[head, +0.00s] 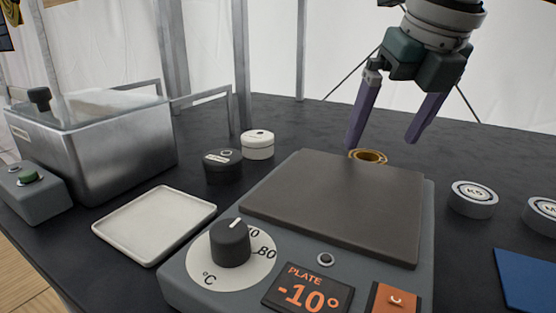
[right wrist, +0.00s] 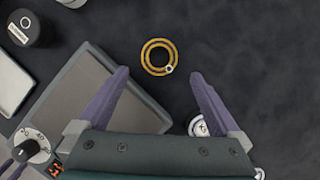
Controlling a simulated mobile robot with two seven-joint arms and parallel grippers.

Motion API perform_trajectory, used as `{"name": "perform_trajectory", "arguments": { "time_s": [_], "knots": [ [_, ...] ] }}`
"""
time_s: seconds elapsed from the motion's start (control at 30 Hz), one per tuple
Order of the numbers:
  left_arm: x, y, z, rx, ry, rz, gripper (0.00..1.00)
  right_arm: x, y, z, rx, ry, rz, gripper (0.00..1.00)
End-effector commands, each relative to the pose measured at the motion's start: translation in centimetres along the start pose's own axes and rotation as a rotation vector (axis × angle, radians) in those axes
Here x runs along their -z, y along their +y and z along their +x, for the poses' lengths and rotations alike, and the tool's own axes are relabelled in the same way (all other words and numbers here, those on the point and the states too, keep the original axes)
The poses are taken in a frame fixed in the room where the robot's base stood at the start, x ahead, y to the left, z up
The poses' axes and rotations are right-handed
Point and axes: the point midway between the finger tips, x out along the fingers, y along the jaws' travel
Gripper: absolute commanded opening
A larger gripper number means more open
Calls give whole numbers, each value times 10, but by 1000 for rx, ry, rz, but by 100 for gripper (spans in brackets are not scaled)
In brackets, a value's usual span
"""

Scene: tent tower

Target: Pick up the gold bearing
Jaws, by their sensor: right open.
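The gold bearing (head: 368,156) lies on the dark table just behind the hot/cold plate, its lower edge partly hidden by the plate in the head view. In the right wrist view the gold bearing (right wrist: 159,57) shows whole, a ring with a dark centre and a small pale spot on its rim. My right gripper (head: 382,143) is open and empty, its purple fingers pointing down above the bearing's area. In the right wrist view the bearing lies beyond the gap between the fingertips (right wrist: 160,72), not touched by them. My left gripper is not in view.
The plate device (head: 340,200) with a dial stands in front. A black puck (head: 222,166), a white puck (head: 257,145), a pale tray (head: 155,224) and a metal tank (head: 110,140) are left. Grey round weights (head: 473,200) and a blue mat (head: 528,279) are right. Table behind is clear.

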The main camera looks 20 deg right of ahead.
Motion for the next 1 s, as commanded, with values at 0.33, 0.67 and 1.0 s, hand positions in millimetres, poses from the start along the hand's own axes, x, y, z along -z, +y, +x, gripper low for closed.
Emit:
{"name": "perform_trajectory", "arguments": {
  "time_s": [0.33, 0.67, 1.0],
  "knots": [
    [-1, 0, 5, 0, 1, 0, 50, -6, 1, 48, -2, 3, -2, 100],
    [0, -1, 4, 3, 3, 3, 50, -7, 1, 52, -3, 1, -3, 94],
    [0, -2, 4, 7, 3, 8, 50, -7, 1, 51, -3, 1, -3, 56]
  ]
}}
